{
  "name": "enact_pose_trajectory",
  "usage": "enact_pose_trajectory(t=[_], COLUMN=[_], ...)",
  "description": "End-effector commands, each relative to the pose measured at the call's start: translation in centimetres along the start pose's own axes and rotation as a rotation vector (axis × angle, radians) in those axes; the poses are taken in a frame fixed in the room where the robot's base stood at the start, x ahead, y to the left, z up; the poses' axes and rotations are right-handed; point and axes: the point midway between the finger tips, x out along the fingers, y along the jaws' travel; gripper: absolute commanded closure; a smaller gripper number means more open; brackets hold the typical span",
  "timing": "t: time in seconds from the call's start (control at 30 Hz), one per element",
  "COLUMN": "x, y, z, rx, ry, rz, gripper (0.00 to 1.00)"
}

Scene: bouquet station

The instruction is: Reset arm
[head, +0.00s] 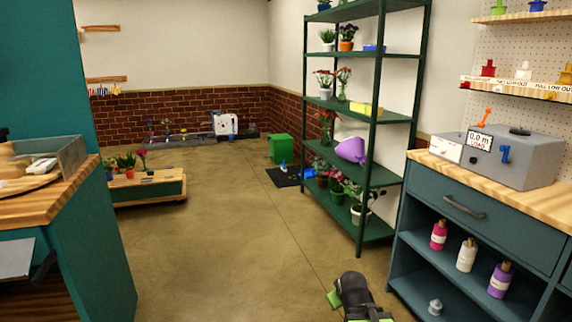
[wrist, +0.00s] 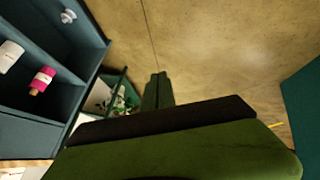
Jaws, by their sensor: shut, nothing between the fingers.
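My gripper (wrist: 158,78) shows in the wrist view as two dark green fingers held together, with nothing between them. It points out over the bare floor (wrist: 205,40), with no object at its tips. In the head view, part of my dark and green arm shows at the bottom, right of centre; I cannot make out the fingertips there.
A teal cabinet (head: 480,232) with several bottles stands at the right, a grey box machine (head: 515,155) on its top. A green plant shelf (head: 370,175) stands behind it. A wood-topped counter (head: 75,200) is at the left. The middle floor (head: 210,240) is clear.

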Motion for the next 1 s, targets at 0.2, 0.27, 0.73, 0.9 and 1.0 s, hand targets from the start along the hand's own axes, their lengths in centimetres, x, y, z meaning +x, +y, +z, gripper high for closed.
enact_pose_trajectory(t=[0.2,0.27,0.73,0.9,1.0], x=[-2.1,-3.3,-15.5,-22.2,-25.5], y=[-5.4,-6.6,-3.5,-0.7,0.6], z=[8.2,10.1,5.3,1.0,-1.1], rx=[0.265,0.330,0.441,0.439,0.439], ry=[-0.384,-0.487,-0.615,-0.614,-0.614], rz=[-0.189,-0.218,-0.220,-0.220,-0.220], gripper=[1.00,1.00,1.00,1.00,1.00])
